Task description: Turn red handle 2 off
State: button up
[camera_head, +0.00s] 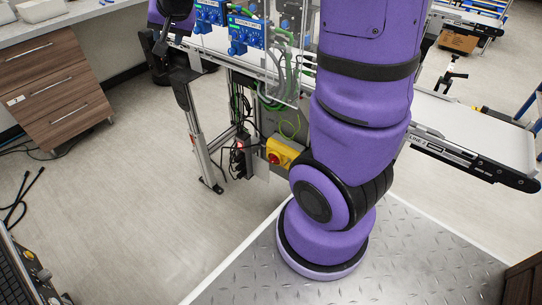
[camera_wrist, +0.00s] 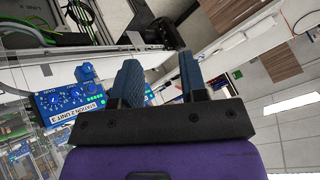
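In the head view, a yellow box with a round red handle (camera_head: 274,157) is mounted low on the conveyor frame, just left of my arm. No number can be read on it, and I cannot tell its on or off position. My gripper (camera_wrist: 160,76) shows in the wrist view with its two blue-grey fingers apart and nothing between them. In the head view my wrist is at the top left, well above and left of the red handle. The red handle is not visible in the wrist view.
Blue control units (camera_head: 246,32) with knobs stand above the handle; one (camera_wrist: 76,104) is left of my fingers in the wrist view. A conveyor (camera_head: 470,130) marked LINE 2 runs right. A metal leg (camera_head: 199,140) and cables flank the box. A drawer cabinet (camera_head: 55,90) stands left; the floor between is clear.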

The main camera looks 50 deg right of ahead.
jog(key=w+d+f+m+t+h, duration=0.1)
jog(key=w+d+f+m, duration=0.25)
jog(key=w+f, duration=0.35)
jog(key=w+d+f+m+h, duration=0.2)
jog(key=w+d+f, duration=0.25)
jog(key=f, duration=0.45)
jog(key=w+d+f+m+h, duration=0.1)
jog(key=d+f+m+h, duration=0.15)
jog(key=f, duration=0.55)
jog(key=w+d+f+m+h, duration=0.1)
jog(key=d+f, duration=0.3)
jog(key=f, duration=0.4)
jog(key=m+g+h, duration=0.4)
jog(key=m+h, duration=0.3)
send_near(271, 162)
jog(key=x, duration=0.9)
jog(key=shift+d, duration=0.4)
grip_shut()
